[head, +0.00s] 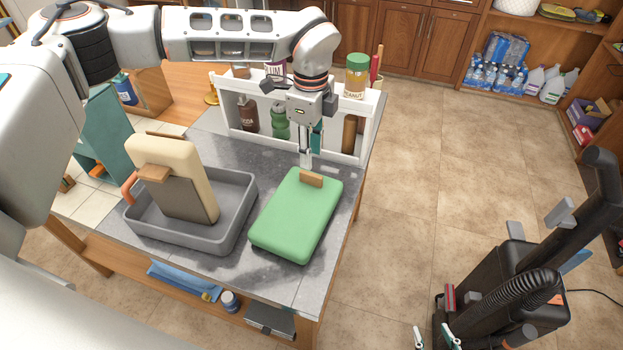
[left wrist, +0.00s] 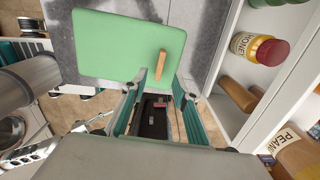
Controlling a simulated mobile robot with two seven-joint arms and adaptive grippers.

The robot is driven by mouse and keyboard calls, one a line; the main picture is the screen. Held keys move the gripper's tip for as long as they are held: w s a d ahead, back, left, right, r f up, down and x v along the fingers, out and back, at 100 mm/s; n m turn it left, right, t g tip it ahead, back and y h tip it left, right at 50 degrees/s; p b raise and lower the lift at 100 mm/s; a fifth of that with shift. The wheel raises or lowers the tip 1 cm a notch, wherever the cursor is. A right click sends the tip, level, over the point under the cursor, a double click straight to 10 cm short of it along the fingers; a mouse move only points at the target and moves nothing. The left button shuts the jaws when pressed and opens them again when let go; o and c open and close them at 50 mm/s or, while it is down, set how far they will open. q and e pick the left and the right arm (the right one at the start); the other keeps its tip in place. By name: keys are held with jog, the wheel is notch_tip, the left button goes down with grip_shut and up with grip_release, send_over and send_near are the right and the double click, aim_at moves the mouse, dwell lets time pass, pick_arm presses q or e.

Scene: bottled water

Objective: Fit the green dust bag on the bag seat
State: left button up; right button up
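The green dust bag (head: 297,217) lies flat on the grey worktop, with a wooden tab (head: 311,179) at its far end. My left gripper (head: 306,162) points down at the tab; in the left wrist view the gripper (left wrist: 160,78) has its fingers apart, with the tab (left wrist: 161,65) at the fingertips. I cannot tell if they touch it. A black upright vacuum (head: 510,285) stands on the floor at right; I cannot clearly make out a bag seat on it. My right gripper (head: 434,339) shows only its spread fingertips at the bottom edge, in front of the vacuum.
A grey tray (head: 246,205) left of the green bag holds a cream bag (head: 178,165) leaning up. A white shelf rack (head: 225,108) with bottles and jars stands close behind the left gripper. Tiled floor (head: 400,180) is clear between worktop and vacuum.

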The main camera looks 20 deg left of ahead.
aim_at(311, 174)
pick_arm(q)
notch_tip(311, 174, down, 5)
jog(key=shift+f+b, duration=0.1)
jog(key=shift+b, duration=1.1)
jog(key=shift+f+b, duration=0.35)
jog(key=shift+f, duration=0.5)
pick_arm(e)
jog(key=shift+w+f, duration=0.15)
jog(key=shift+f, duration=1.5)
pick_arm(q)
grip_shut()
notch_tip(311, 174, up, 6)
jog(key=p, duration=0.3)
jog(key=shift+p, duration=0.3)
jog(key=shift+r, duration=0.2)
jog(key=shift+f, duration=0.15)
pick_arm(e)
jog(key=r, duration=0.4)
jog(key=shift+w+r, duration=0.2)
jog(key=shift+w, duration=0.15)
jog(key=shift+s+f, duration=0.1)
jog(key=shift+f, duration=0.05)
